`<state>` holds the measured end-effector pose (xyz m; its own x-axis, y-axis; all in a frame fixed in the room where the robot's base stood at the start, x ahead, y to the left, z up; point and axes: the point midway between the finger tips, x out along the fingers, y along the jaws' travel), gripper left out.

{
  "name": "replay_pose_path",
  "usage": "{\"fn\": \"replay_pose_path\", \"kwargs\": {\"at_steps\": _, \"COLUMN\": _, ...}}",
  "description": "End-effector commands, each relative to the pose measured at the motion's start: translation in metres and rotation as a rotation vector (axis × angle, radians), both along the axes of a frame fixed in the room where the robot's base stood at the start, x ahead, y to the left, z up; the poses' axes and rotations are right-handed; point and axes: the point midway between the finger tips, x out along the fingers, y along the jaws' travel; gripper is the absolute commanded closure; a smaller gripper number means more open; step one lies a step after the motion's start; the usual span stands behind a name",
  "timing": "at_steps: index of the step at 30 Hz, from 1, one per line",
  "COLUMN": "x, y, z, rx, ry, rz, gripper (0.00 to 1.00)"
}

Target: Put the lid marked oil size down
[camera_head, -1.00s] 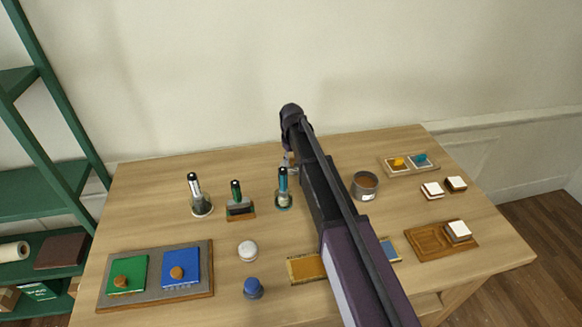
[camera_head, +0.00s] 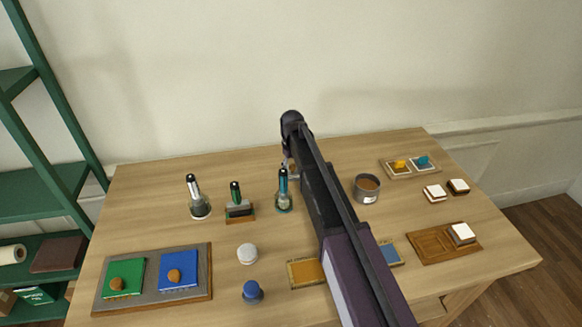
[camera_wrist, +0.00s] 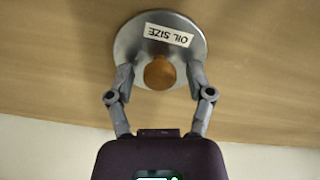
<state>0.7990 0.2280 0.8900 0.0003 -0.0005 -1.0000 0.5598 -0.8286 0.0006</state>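The lid marked OIL SIZE (camera_wrist: 185,62) is a round grey metal disc with a white label and a brown knob (camera_wrist: 159,73), seen in the wrist view against the wood tabletop. My gripper (camera_wrist: 160,72) is open, its fingers on both sides of the knob with a gap to each. In the head view my gripper is at the back middle of the table, largely hidden by my arm. The lid seems to lie on the tabletop, but contact is hard to tell. An open grey pot (camera_head: 367,196) with brown contents and a small label stands right of my arm.
A grey tray (camera_head: 205,292) holds a green and a blue panel. A wooden tray (camera_head: 430,243) is at right. The table's back left is clear.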

Motion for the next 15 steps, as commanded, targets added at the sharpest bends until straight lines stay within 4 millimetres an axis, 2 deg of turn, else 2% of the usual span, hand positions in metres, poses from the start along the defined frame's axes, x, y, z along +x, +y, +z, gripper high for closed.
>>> {"fn": "replay_pose_path", "kwargs": {"at_steps": 15, "x": 0.0002, "y": -0.0006, "z": 0.0056, "rx": 0.0, "ry": 0.0, "rz": -0.001, "gripper": 0.3}}
